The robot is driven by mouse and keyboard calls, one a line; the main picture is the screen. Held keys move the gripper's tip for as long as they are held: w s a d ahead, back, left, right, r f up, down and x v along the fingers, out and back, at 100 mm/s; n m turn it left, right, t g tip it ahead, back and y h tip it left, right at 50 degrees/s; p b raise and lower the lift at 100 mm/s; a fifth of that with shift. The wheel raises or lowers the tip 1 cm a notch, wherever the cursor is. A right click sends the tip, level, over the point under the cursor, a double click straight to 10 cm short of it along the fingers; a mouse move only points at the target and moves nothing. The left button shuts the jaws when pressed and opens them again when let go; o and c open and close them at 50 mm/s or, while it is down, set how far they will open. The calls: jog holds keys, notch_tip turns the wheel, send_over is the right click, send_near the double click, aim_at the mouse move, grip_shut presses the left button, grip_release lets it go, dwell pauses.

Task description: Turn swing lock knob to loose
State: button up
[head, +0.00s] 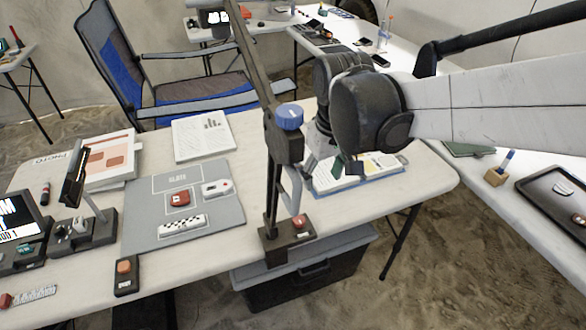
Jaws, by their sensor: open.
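A blue round knob (289,116) sits on top of the dark joint of a stand, and I take it to be the swing lock knob. The stand's post (270,190) rises from a dark base (285,240) at the front right of the table. A long bar slants up and left from the joint. My gripper (346,168) is open, right of the knob and lower in the picture. Its fingers point down, over an open binder (372,172). It is apart from the knob. My wrist hides part of the gripper, and no setting mark on the knob is readable.
A grey mat (225,175) left of the stand holds a red item, a white item and a checkered scale bar (182,224). A small box with an orange button (124,267) lies in front. A blue folding chair (160,75) stands behind the table. A grey bin (310,270) is below.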

jog(key=n+g, duration=0.1)
jog(key=g, duration=0.1)
send_near(299, 219)
jog(key=shift+n, duration=0.3)
notch_tip(299, 219, down, 9)
jog(key=b, duration=0.3)
jog(key=shift+s+a, duration=0.1)
jog(key=shift+a, duration=0.05)
grip_shut()
